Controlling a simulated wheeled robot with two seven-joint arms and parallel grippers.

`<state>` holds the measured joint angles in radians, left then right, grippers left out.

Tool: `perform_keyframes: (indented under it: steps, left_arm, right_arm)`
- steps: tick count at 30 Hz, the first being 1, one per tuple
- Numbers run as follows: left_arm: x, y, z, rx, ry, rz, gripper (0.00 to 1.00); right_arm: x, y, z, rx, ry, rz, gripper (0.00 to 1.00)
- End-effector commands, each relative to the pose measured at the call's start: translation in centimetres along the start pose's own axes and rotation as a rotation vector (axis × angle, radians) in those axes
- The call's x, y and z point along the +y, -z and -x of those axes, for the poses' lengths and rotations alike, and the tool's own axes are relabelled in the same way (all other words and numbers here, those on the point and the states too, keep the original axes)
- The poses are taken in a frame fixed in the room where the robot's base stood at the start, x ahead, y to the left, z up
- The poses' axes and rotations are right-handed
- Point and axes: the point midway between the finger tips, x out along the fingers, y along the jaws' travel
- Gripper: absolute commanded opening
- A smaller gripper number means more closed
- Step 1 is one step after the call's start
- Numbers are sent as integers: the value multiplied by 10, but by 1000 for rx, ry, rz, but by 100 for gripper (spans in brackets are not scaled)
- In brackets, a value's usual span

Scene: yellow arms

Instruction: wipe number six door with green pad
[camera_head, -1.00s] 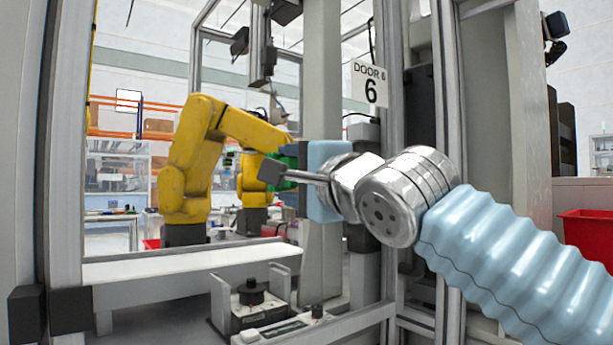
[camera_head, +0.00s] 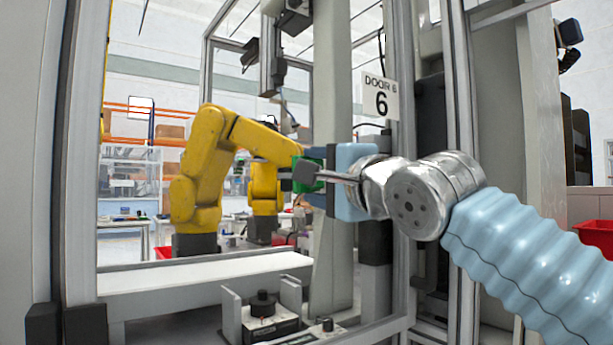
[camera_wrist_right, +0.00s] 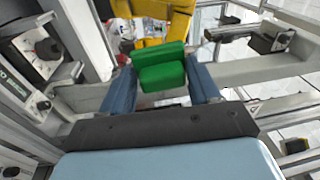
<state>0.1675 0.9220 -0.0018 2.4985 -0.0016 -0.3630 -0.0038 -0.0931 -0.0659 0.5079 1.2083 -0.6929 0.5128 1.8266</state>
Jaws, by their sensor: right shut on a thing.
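My right gripper (camera_wrist_right: 163,88) is shut on the green pad (camera_wrist_right: 162,72), which sits between its two blue fingers in the right wrist view. The door 6 sign (camera_head: 381,96), a white plate with a black 6, hangs on the frame post above the right gripper. I cannot tell whether the pad touches any door surface. My left gripper is not in view.
A yellow robot arm (camera_head: 204,165) stands behind the frame opening. A white ledge (camera_head: 200,276) crosses the opening below the pad, with a grey fixture with a black knob (camera_head: 263,304) in front. Metal posts (camera_head: 83,170) bound the left. A red bin (camera_head: 594,237) is at far right.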

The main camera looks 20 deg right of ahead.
Motion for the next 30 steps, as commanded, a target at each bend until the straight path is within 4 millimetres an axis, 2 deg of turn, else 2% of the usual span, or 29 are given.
perform_keyframes:
  steps: [5, 15, 21, 30]
  left_arm:
    - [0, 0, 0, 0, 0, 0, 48]
    - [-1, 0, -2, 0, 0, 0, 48]
    - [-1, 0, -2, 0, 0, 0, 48]
    - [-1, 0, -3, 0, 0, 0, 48]
  right_arm:
    - [0, 6, 0, 1, 0, 0, 37]
    - [2, 36, -2, 1, 1, 0, 37]
    - [3, 43, -2, 0, 1, -1, 37]
    - [5, 70, -7, 0, 0, -2, 37]
